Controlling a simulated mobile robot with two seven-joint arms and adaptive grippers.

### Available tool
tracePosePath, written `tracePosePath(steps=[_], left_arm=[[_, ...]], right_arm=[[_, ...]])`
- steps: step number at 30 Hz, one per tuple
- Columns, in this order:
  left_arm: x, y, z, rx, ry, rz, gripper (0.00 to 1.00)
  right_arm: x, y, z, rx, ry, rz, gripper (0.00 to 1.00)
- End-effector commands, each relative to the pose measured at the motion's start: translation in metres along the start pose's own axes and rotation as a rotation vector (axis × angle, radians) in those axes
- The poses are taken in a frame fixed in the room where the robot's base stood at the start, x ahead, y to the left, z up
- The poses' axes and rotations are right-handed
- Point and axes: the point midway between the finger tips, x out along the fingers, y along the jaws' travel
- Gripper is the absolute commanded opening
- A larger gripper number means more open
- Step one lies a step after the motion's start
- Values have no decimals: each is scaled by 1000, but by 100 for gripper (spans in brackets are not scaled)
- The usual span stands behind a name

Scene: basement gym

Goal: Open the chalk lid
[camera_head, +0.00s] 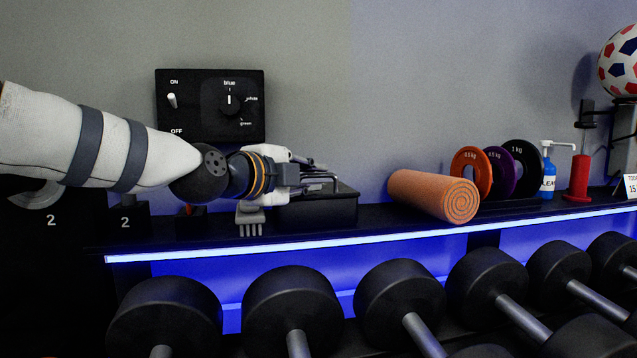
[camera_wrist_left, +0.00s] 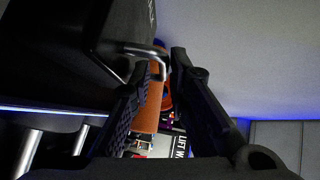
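The chalk box (camera_head: 318,212) is a black box on the shelf, below the wall switch panel. Its lid looks shut, and a bent metal handle (camera_head: 322,178) shows at its top. My left gripper (camera_head: 318,166) reaches in from the left, just above the box at the handle. In the left wrist view the box (camera_wrist_left: 55,55) fills the upper left. The handle (camera_wrist_left: 148,50) sticks out from it toward the fingertips of my left gripper (camera_wrist_left: 161,62), which are apart. I cannot tell whether a finger touches the handle. My right gripper is not in view.
The black panel (camera_head: 210,105) with switch and dial is on the wall behind my arm. Dumbbells (camera_head: 292,310) line the rack below.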

Motion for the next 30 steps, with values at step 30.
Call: tracePosePath(steps=[30], left_arm=[[28,-9,-1,-22,1,21,0]], right_arm=[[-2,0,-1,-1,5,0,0]])
